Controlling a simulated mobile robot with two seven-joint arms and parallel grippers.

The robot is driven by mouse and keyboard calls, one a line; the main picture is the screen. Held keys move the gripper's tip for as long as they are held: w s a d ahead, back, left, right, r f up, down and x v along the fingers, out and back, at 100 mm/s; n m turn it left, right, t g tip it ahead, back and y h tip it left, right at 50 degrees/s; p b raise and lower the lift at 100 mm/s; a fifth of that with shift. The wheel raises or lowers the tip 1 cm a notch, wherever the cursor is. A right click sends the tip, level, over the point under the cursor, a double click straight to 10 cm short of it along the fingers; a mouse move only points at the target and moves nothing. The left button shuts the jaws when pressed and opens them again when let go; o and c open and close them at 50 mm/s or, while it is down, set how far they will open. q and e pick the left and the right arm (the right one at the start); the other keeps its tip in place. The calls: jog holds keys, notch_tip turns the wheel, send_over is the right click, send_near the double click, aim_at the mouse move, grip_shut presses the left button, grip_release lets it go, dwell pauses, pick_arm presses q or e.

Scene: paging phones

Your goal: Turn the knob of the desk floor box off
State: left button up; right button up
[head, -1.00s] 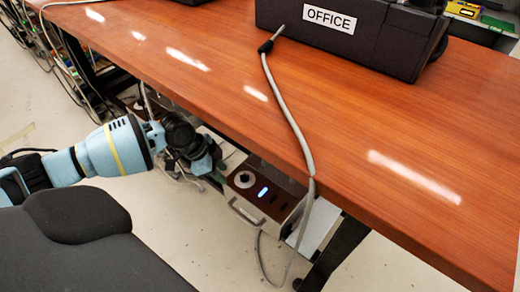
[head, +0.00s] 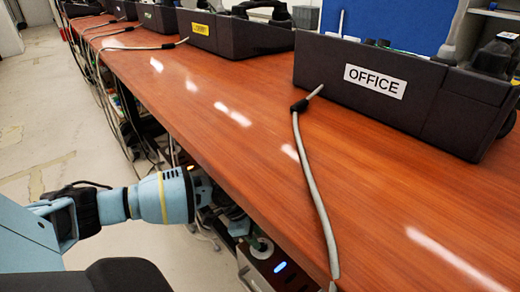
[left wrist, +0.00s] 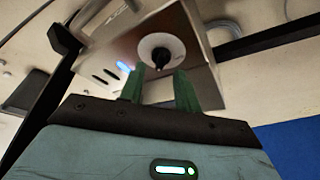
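The desk floor box (head: 292,279) hangs under the front edge of the wooden desk, with a blue light on its dark panel. Its knob (head: 262,247) is partly hidden by my gripper in the head view. In the left wrist view the black knob (left wrist: 161,57) sits on a white round dial, beside the lit blue light and dark slots. My left gripper (left wrist: 157,73) has its two green fingers apart, with the knob showing in line with the gap. I cannot tell whether the fingers touch it. My right gripper is not in view.
The wooden desk (head: 240,150) overhangs the box closely. A black unit labelled OFFICE (head: 330,75) stands on it, with a grey cable (head: 312,180) running over the front edge. More black units line the desk at the back. Cables hang below at left.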

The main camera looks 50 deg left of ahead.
pick_arm(q)
jog(key=shift+b+x, duration=0.35)
jog(key=shift+x, duration=0.75)
jog(key=shift+w, duration=0.1)
jog(key=c, duration=0.6)
grip_shut()
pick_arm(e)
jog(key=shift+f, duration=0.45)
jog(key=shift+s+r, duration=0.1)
